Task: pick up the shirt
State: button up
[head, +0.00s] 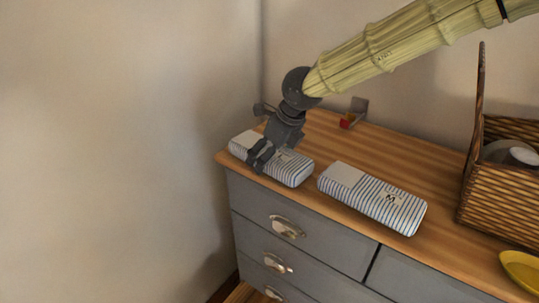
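Two folded blue-and-white striped shirts lie on the wooden top of a grey dresser in the head view. The left shirt (293,170) is near the dresser's left corner. One dark finger shows at the shirt's front side. The far finger and any contact are hidden, so I cannot tell whether it grips the cloth.
A wicker basket (505,190) with pale items inside stands at the right. A yellow dish (521,268) sits at the front right edge. Walls close off the left and back.

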jog(key=shift+w+f, duration=0.5)
jog(key=shift+w, duration=0.2)
jog(key=shift+c, duration=0.4)
jog(key=shift+r, duration=0.1)
jog(key=c, duration=0.4)
jog(key=shift+s+r, duration=0.25)
jog(key=shift+s, duration=0.25)
jog(key=c, duration=0.6)
jog(key=shift+w+f, duration=0.15)
jog(key=shift+w, duration=0.15)
